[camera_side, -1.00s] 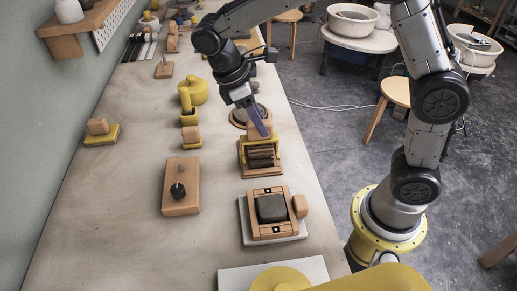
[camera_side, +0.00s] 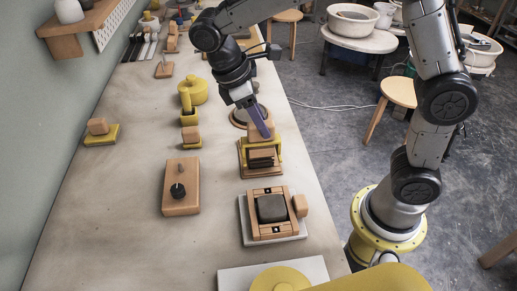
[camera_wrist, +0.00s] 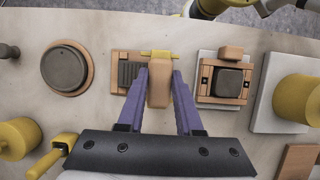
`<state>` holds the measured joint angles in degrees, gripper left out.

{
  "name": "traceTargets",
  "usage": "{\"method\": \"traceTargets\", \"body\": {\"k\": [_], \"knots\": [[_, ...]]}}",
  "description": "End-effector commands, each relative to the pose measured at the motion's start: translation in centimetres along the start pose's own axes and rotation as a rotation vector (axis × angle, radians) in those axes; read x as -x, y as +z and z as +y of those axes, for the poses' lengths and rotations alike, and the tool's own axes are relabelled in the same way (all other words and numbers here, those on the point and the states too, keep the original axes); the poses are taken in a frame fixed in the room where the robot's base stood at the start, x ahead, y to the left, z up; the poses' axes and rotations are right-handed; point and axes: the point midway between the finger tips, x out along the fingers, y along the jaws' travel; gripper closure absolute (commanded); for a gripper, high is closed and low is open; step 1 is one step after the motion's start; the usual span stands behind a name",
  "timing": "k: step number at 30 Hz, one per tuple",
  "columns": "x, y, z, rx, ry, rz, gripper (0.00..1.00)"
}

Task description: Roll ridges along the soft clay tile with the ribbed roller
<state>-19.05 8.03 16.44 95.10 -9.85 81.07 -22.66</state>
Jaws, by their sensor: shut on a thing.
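My gripper (camera_side: 265,134) is shut on the wooden handle (camera_wrist: 159,85) of the ribbed roller, which has a yellow frame (camera_wrist: 160,53). The roller stands over a wooden tray (camera_wrist: 120,56) that holds a dark grey clay tile (camera_wrist: 131,74). In the wrist view the tile shows parallel ridges left of the handle; the part under the handle and fingers is hidden. In the side view the yellow frame (camera_side: 278,152) straddles the dark ribbed part, where roller and clay are hard to tell apart. I cannot tell whether the roller presses on the clay.
A wooden frame (camera_side: 257,230) with a dark square slab (camera_side: 271,208) stands close on the near side. A round wheel disc (camera_wrist: 65,66) is on the far side.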

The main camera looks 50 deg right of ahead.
Motion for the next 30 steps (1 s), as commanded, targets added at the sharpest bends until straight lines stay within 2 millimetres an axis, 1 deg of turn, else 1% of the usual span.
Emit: {"method": "traceTargets", "body": {"k": [11, 21, 24, 30], "knots": [[0.5, 0.2, 0.0, 0.0, 0.001, 0.001, 1.0], [3.5, 1.4, 0.0, 0.0, 0.001, 0.002, 1.0], [3.9, 1.6, 0.0, 0.001, 0.001, 0.001, 1.0], [4.0, 1.7, 0.0, 0.001, 0.0, 0.0, 1.0]]}}
